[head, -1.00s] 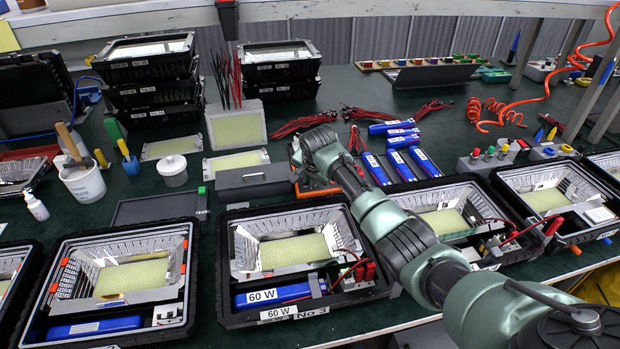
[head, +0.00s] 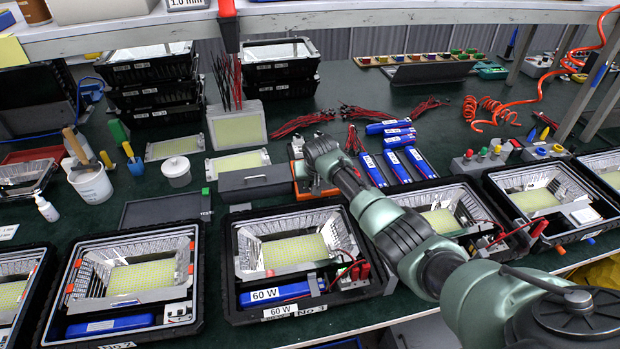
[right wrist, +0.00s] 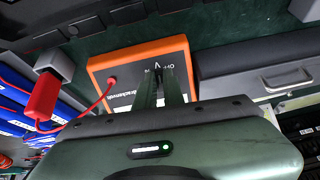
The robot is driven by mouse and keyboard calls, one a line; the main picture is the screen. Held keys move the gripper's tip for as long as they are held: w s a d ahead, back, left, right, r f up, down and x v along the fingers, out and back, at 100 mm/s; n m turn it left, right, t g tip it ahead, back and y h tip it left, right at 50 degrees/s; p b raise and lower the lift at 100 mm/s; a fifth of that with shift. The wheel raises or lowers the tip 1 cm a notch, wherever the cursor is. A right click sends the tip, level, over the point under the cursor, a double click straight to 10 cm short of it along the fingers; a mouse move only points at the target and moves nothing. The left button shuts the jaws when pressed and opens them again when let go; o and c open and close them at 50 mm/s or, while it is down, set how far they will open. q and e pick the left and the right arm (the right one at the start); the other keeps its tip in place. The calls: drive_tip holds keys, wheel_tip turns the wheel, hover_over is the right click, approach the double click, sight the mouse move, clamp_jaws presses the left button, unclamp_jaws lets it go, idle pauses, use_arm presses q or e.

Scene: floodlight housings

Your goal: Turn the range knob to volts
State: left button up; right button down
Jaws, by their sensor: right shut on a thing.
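The orange-edged meter (right wrist: 135,72) with a dark face stands in the right wrist view, with white lettering including a "V" and "OFF" near its top. My right gripper (right wrist: 166,72) reaches over the meter's face with its fingers close together, shut on the range knob. The knob is hidden between the fingers, so its pointer direction cannot be read. In the head view my right arm's wrist covers most of the meter (head: 325,192), leaving orange edges showing. My left gripper is not in view.
A red plug (right wrist: 44,97) with a red lead sits left of the meter. Blue battery packs (head: 398,168) lie right of it, and a grey lidded box (head: 256,182) is close on its left. Open floodlight housings (head: 300,258) line the front edge.

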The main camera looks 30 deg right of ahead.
drive_tip(key=shift+n, duration=0.4)
drive_tip(key=c, duration=1.5)
unclamp_jaws()
drive_tip(key=shift+p+v, duration=0.4)
drive_tip(key=shift+v, duration=3.5)
